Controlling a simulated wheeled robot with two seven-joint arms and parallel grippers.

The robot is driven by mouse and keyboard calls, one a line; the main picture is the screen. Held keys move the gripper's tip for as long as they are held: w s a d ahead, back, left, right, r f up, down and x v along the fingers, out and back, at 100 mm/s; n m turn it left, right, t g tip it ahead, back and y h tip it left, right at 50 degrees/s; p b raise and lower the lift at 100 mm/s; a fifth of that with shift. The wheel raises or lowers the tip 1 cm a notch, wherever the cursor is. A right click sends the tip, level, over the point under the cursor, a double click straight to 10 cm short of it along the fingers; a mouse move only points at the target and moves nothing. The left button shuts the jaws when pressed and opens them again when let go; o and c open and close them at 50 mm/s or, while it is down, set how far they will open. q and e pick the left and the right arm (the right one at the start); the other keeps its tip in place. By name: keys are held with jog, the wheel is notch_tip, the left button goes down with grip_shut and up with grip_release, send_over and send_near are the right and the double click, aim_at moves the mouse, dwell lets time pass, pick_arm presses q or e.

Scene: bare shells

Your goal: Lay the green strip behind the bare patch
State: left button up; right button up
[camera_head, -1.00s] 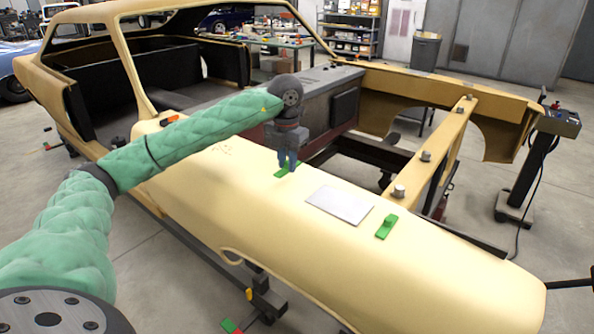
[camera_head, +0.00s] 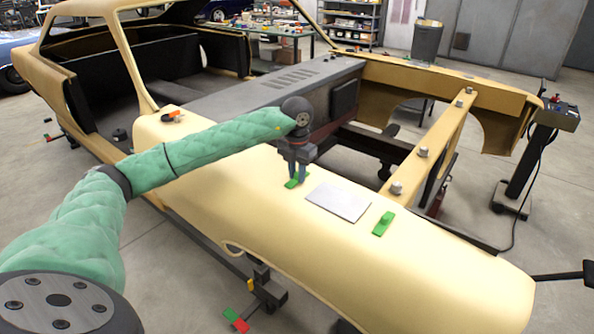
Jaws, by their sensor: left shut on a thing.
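My left gripper (camera_head: 298,178) points down over the tan fender of the car shell. It is shut on a green strip (camera_head: 290,184), which is at the fender surface just left of the bare patch; I cannot tell whether it touches the surface. The bare patch (camera_head: 338,202) is a pale grey rectangle on the fender top. A second green strip (camera_head: 383,223) with a raised grip lies on the fender to the right of the patch. My right gripper is not in view.
The tan fender (camera_head: 430,270) has clear room around the patch. The open engine bay lies beyond it, with knobs (camera_head: 397,188) along its inner rail. An orange-and-black item (camera_head: 172,116) sits near the windscreen base. A dark stand (camera_head: 525,165) is at the right.

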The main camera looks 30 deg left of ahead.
aim_at(297, 173)
pick_arm(q)
jog(key=shift+f, duration=0.1)
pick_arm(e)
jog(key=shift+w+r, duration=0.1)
pick_arm(q)
jog(key=o, duration=0.9)
jog(key=shift+o, duration=0.2)
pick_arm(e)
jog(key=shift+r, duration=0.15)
pick_arm(q)
jog(key=shift+r, duration=0.4)
jog(key=shift+r+b, duration=0.65)
notch_tip(297, 173, up, 10)
jog(key=b, duration=0.3)
jog(key=shift+b, duration=0.4)
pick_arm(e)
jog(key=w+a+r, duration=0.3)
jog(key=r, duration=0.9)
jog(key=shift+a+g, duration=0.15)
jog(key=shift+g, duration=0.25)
pick_arm(q)
jog(key=shift+r, duration=0.1)
